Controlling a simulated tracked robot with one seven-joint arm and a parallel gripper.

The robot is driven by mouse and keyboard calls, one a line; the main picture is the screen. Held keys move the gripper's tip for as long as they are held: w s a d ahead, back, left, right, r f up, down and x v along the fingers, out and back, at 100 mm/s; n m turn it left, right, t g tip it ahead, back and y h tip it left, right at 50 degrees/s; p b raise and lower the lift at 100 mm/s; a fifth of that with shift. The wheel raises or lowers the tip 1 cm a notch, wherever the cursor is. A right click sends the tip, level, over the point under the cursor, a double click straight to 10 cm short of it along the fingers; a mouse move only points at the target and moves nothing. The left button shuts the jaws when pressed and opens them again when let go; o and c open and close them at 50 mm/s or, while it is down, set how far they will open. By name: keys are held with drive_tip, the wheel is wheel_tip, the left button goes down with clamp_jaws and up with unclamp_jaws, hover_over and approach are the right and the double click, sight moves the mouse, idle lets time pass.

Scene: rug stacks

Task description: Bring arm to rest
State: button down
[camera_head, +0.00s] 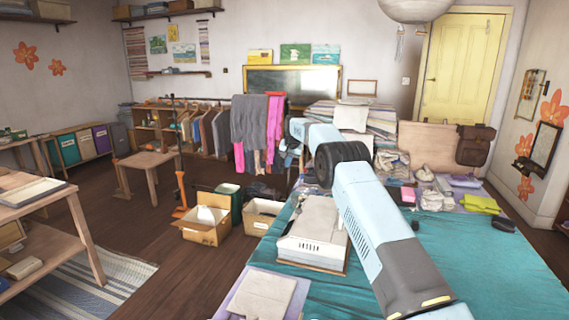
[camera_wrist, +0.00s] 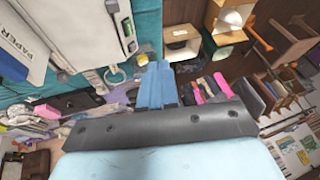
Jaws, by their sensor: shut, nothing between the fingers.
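My arm (camera_head: 360,205) reaches from the bottom right of the head view up and left, above the teal-covered table (camera_head: 480,270). Its far end is in front of the hanging clothes, where I cannot make out the fingers clearly. In the wrist view my gripper (camera_wrist: 156,72) has its blue fingers together, with nothing between them. Its dark body spans the lower middle of that view.
A white case (camera_head: 312,232) lies on the table beneath my arm. Folded cloths (camera_head: 480,204) and a bag (camera_head: 475,144) are at the table's far right. Open cardboard boxes (camera_head: 205,229) stand on the floor to the left. A wooden stool (camera_head: 147,160) is beyond them.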

drive_tip(key=s+d+f+v, duration=0.1)
drive_tip(key=d+v, duration=0.1)
drive_tip(key=v, duration=1)
drive_tip(key=s+d+f+v, duration=0.1)
drive_tip(key=s+d+v, duration=0.15)
drive_tip(key=v, duration=0.95)
drive_tip(key=s+d+r+n, duration=0.1)
drive_tip(key=s+d+r, duration=0.3)
drive_tip(key=s, duration=0.5)
drive_tip(key=s+d+r, duration=0.2)
drive_tip(key=s+r, duration=0.3)
drive_tip(key=s, duration=0.3)
drive_tip(key=s+d+h, duration=0.1)
drive_tip(key=s+d, duration=0.2)
drive_tip(key=s, duration=0.9)
drive_tip(key=s+d, duration=0.3)
drive_tip(key=s, duration=0.9)
drive_tip(key=s+d+f, duration=0.1)
drive_tip(key=s+f, duration=0.4)
drive_tip(key=s, duration=0.5)
drive_tip(key=s+d+f+n, duration=0.1)
drive_tip(key=s+f, duration=0.4)
drive_tip(key=s, duration=0.5)
drive_tip(key=shift+t+h, duration=0.3)
